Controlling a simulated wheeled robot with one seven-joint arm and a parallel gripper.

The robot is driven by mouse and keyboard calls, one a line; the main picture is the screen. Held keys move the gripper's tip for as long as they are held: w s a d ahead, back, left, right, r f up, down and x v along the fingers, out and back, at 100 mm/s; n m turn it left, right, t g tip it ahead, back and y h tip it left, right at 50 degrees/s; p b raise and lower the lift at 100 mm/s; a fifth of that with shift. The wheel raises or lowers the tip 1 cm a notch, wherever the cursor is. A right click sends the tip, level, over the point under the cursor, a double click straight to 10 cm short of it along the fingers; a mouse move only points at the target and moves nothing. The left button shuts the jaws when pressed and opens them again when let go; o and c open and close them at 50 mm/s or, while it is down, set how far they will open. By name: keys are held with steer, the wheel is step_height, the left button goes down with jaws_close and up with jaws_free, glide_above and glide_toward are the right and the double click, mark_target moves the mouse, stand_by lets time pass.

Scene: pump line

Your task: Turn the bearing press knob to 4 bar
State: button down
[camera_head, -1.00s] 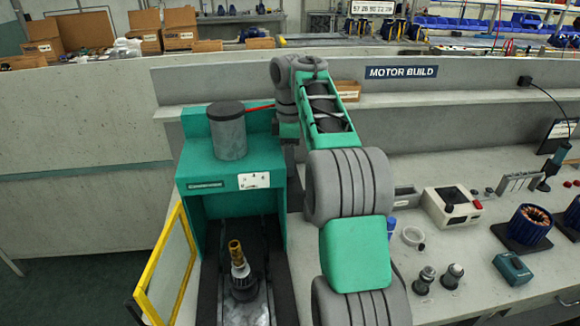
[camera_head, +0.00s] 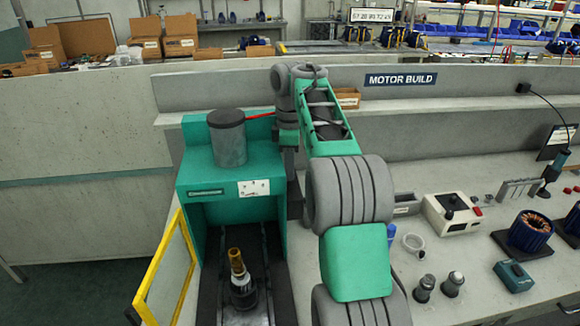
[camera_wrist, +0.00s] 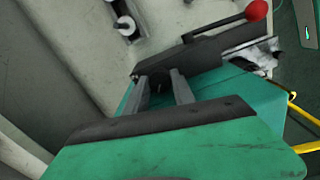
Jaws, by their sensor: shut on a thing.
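The bearing press (camera_head: 235,165) is a green cabinet on the left of the bench, with a grey cylinder (camera_head: 229,140) on top and a small white panel (camera_head: 253,187) on its front. In the wrist view my gripper (camera_wrist: 163,78) has its two grey fingers closed around a small dark part, which I take to be the press knob (camera_wrist: 160,89). The fingers hide most of it, so its setting and any marks cannot be read. In the head view the fingers and knob are not clearly visible behind the press and my arm.
A lever with a red ball (camera_wrist: 256,10) lies just beyond the fingers. A yellow-framed guard (camera_head: 167,268) stands open at the press's front left. A brass-topped shaft (camera_head: 237,262) stands inside. A control box (camera_head: 455,210) and motor parts occupy the bench on the right.

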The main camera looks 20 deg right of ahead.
steer(key=shift+m, duration=0.6)
steer(key=c, duration=1.1)
jaws_free()
steer(key=shift+o, duration=0.2)
